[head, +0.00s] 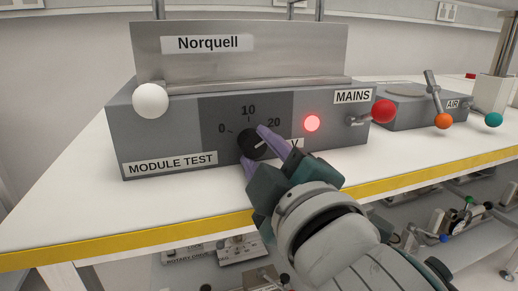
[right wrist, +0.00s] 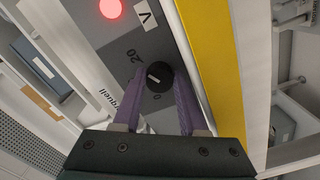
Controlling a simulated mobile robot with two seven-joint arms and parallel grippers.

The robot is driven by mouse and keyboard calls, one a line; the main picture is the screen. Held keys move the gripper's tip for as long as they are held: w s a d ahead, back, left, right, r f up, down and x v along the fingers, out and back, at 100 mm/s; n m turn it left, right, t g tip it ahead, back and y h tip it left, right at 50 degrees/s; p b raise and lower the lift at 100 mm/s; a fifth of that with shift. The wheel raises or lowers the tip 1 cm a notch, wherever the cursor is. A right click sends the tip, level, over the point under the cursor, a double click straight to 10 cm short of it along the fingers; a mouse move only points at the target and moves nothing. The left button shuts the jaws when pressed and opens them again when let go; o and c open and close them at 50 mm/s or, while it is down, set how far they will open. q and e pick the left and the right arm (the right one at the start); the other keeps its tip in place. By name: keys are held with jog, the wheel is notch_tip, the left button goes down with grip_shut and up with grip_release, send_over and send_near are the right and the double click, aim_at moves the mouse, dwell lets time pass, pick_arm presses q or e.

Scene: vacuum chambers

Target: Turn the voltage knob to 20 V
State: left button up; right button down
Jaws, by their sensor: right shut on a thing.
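The black voltage knob (head: 253,145) is on the front panel of the grey module test box (head: 160,135), with printed marks 0, 10 and 20. Its white pointer line aims right and slightly up, on the 20 side; a finger partly covers the scale there. My right gripper (head: 257,151) has its purple fingers on either side of the knob, shut on it. The right wrist view shows the knob (right wrist: 159,77) between both fingers (right wrist: 161,85), its line slanting toward the side of the 20 mark. My left gripper is not in view.
A lit red lamp (head: 312,123) and a red-balled MAINS lever (head: 383,111) are right of the knob. A white ball (head: 150,100) is at the box's left. The AIR unit (head: 405,103) stands further right. The bench has a yellow front edge (head: 120,242).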

jog(key=shift+r, duration=0.15)
jog(key=c, duration=0.6)
grip_release()
jog(key=shift+o, duration=0.6)
jog(key=shift+f, duration=0.3)
